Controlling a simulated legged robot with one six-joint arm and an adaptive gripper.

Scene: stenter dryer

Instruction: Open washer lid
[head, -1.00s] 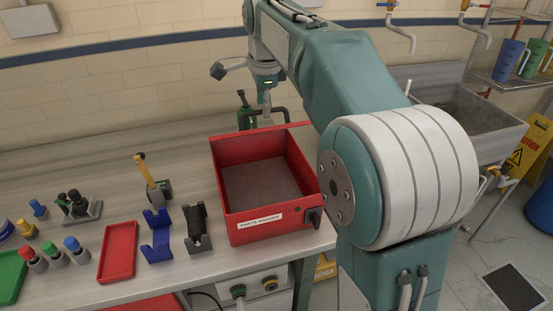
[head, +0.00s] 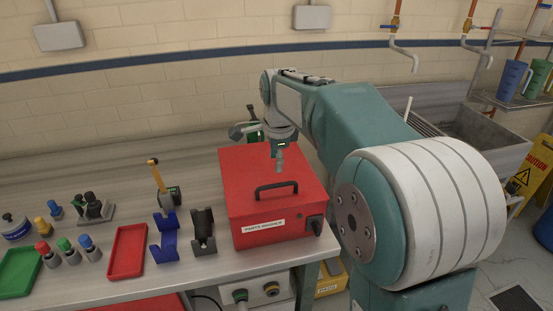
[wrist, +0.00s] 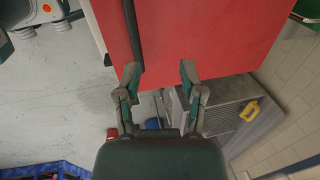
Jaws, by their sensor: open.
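The red parts washer (head: 268,238) stands on the bench, and its red lid (head: 243,170) lies down flat over the box, hiding the inside. A black bar handle (head: 276,188) is on top of the lid, toward the front. My gripper (head: 279,165) is above the lid, behind the handle in the head view; contact cannot be told. In the wrist view my gripper (wrist: 160,75) has its two fingers spread with nothing between them. The red lid (wrist: 200,35) fills the upper middle there, and the black handle (wrist: 132,35) runs beside the left finger.
Left of the washer are a black holder (head: 203,232), a blue holder (head: 164,236), a red tray (head: 127,250) and several small bottles. A sink (head: 485,140) is at the right. The bench at back left is clear.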

